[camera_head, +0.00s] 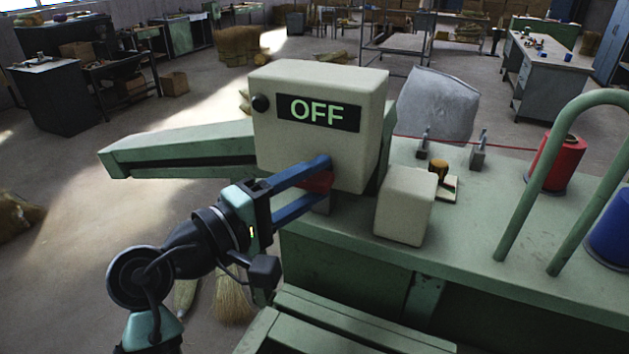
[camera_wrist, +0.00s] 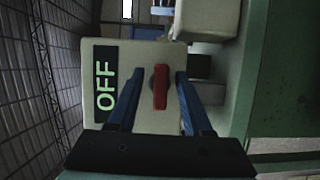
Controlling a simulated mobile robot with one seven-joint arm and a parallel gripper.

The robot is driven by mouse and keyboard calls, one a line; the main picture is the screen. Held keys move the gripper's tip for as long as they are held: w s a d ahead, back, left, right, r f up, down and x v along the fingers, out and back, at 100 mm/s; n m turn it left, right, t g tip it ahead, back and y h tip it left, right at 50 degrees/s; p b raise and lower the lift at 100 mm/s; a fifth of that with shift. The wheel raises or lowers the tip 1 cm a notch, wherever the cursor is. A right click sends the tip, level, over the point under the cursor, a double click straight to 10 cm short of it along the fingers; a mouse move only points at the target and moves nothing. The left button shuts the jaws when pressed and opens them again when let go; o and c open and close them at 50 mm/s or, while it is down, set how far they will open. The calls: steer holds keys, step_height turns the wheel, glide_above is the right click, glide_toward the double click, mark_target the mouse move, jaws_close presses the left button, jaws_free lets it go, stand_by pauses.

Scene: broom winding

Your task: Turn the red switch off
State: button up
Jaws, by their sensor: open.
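The control box (camera_head: 345,120) is a cream box on the green machine, with a black display (camera_head: 318,112) reading OFF in green letters. The red switch (camera_wrist: 160,87) sits on the box's front face below that display. In the wrist view it is a red bar on a dark round base, between my two blue fingers. In the head view the red switch (camera_head: 316,181) is partly hidden by my fingers. My gripper (camera_head: 324,180) is open, with one finger on each side of the switch and a gap on both sides in the wrist view. I cannot tell whether the fingertips touch the box.
A smaller cream box (camera_head: 405,205) stands right of my gripper. A green hoop (camera_head: 545,180), a red spool (camera_head: 556,163) and a blue spool (camera_head: 610,228) are on the machine top (camera_head: 470,240). A broom head (camera_head: 232,300) is below my arm.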

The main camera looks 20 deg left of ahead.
steer(key=b+v, duration=0.3)
steer(key=v, duration=0.9)
steer(key=shift+a, duration=0.2)
steer(key=shift+s, duration=0.1)
